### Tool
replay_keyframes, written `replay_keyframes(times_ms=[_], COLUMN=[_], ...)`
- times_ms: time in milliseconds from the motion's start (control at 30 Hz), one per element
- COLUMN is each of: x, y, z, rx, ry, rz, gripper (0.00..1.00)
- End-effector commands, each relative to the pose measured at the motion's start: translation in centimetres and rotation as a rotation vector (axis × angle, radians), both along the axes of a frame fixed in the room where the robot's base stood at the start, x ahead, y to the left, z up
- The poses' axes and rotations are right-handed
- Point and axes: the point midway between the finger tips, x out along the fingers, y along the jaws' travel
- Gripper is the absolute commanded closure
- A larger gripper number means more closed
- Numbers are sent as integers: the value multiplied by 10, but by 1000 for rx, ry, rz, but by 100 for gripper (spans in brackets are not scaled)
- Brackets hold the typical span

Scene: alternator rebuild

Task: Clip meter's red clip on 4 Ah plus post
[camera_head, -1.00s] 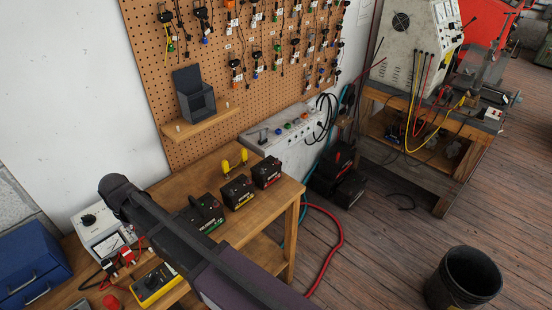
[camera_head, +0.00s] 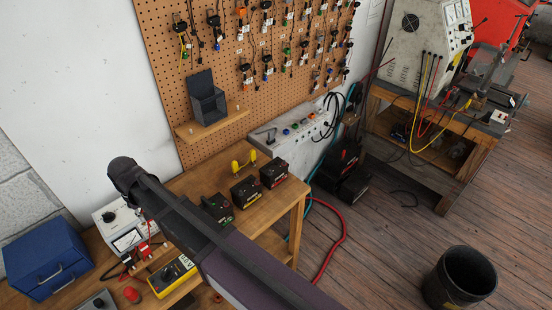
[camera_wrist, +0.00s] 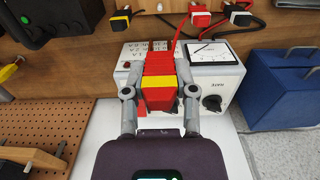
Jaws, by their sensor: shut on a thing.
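The meter (camera_head: 125,226) is a pale box with a dial and a black knob, at the left of the bench in the head view; it also shows in the wrist view (camera_wrist: 222,70). My gripper (camera_wrist: 158,95) is shut on a red clip (camera_wrist: 158,68) with a yellow band, held in front of the meter's face in the wrist view. A red lead runs up from behind it. Three black batteries, (camera_head: 217,208), (camera_head: 246,192) and (camera_head: 273,172), stand on the bench; their labels are too small to read.
A blue cabinet (camera_head: 45,258) stands at the left. A yellow instrument (camera_head: 172,278) lies at the front. My arm crosses over the bench. A black bucket (camera_head: 462,278) stands on the floor.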

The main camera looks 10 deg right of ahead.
Motion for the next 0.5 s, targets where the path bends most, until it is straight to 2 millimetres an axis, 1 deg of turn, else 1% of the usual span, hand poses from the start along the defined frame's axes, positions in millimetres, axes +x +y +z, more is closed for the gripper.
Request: replay_keyframes(times_ms=[33, 67, 100, 133, 500], x=[0, 0, 5, 7, 38], y=[0, 0, -9, -13, -63], z=[9, 11, 6, 5, 5], rx=[0, 0, 0, -1, -1], ry=[0, 0, 0, -1, -1], rz=[0, 0, -3, -3, -3], gripper=[87, 87, 87, 87, 87])
